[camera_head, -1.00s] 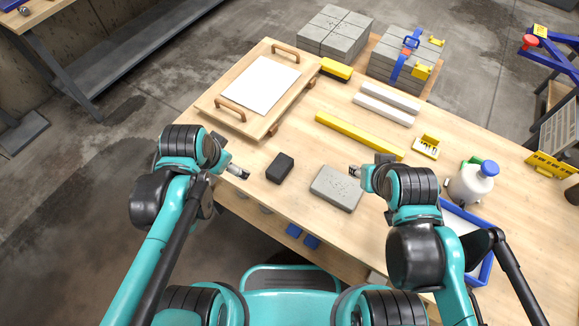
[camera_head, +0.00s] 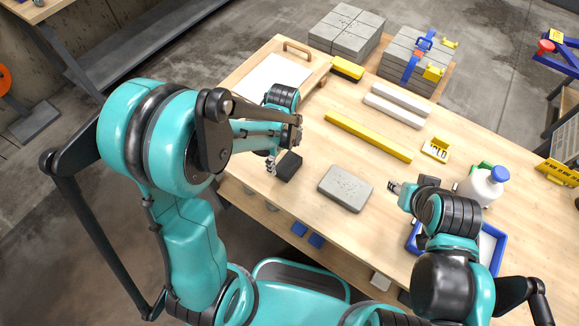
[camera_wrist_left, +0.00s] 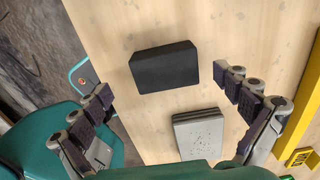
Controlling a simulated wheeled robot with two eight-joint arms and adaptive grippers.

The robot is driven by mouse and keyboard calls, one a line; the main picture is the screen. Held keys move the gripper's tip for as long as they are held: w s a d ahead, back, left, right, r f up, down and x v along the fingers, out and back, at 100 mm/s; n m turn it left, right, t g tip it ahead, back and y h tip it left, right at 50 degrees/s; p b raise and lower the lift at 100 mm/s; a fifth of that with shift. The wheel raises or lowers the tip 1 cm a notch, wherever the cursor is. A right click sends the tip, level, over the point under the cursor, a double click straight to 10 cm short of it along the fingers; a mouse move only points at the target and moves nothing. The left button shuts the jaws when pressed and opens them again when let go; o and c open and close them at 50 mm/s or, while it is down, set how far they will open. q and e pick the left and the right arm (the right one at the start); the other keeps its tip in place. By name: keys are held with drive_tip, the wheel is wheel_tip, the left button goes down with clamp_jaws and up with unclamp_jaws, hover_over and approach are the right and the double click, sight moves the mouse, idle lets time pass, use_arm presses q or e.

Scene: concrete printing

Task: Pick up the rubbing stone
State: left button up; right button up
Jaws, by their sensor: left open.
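The rubbing stone, which I take to be the small black block (camera_head: 289,167), lies on the wooden workbench near its front edge. It also shows in the left wrist view (camera_wrist_left: 164,67), ahead of the fingers. My left gripper (camera_head: 285,152) is open and empty, above and beside the block, partly covering it in the head view. In the left wrist view its two spread fingers (camera_wrist_left: 168,100) stand to either side, with the block lying beyond the tips. My right gripper (camera_head: 396,188) hangs over the bench right of the grey slab; its jaw state is unclear.
A grey concrete slab (camera_head: 345,188) lies just right of the block and shows in the left wrist view (camera_wrist_left: 199,134). A yellow bar (camera_head: 368,137) and pale bars (camera_head: 394,105) lie behind. A white bottle (camera_head: 482,187) stands right. A handled board (camera_head: 270,80) is behind my left arm.

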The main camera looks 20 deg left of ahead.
sight(288, 163)
use_arm(q)
drive_tip(key=f+b, duration=0.1)
drive_tip(key=f, duration=0.1)
drive_tip(key=d+f+b, duration=0.1)
drive_tip(key=f, duration=0.1)
drive_tip(key=shift+w, duration=0.15)
drive_tip(key=shift+f, duration=0.45)
drive_tip(key=shift+r, duration=0.1)
drive_tip(key=shift+c, duration=0.9)
drive_tip(key=c, duration=1.6)
drive_tip(key=shift+o, duration=0.2)
drive_tip(key=shift+r, duration=0.5)
drive_tip(key=r+p, duration=0.1)
drive_tip(key=r, duration=0.1)
drive_tip(key=d+r+p, duration=0.1)
drive_tip(key=r, duration=0.1)
drive_tip(key=shift+p, duration=0.3)
drive_tip(key=s+d+r+p, duration=0.2)
drive_tip(key=d+r, duration=0.4)
drive_tip(key=d, duration=0.4)
drive_tip(key=shift+s+p, duration=0.4)
drive_tip(key=shift+s, duration=0.1)
drive_tip(key=shift+d, duration=0.1)
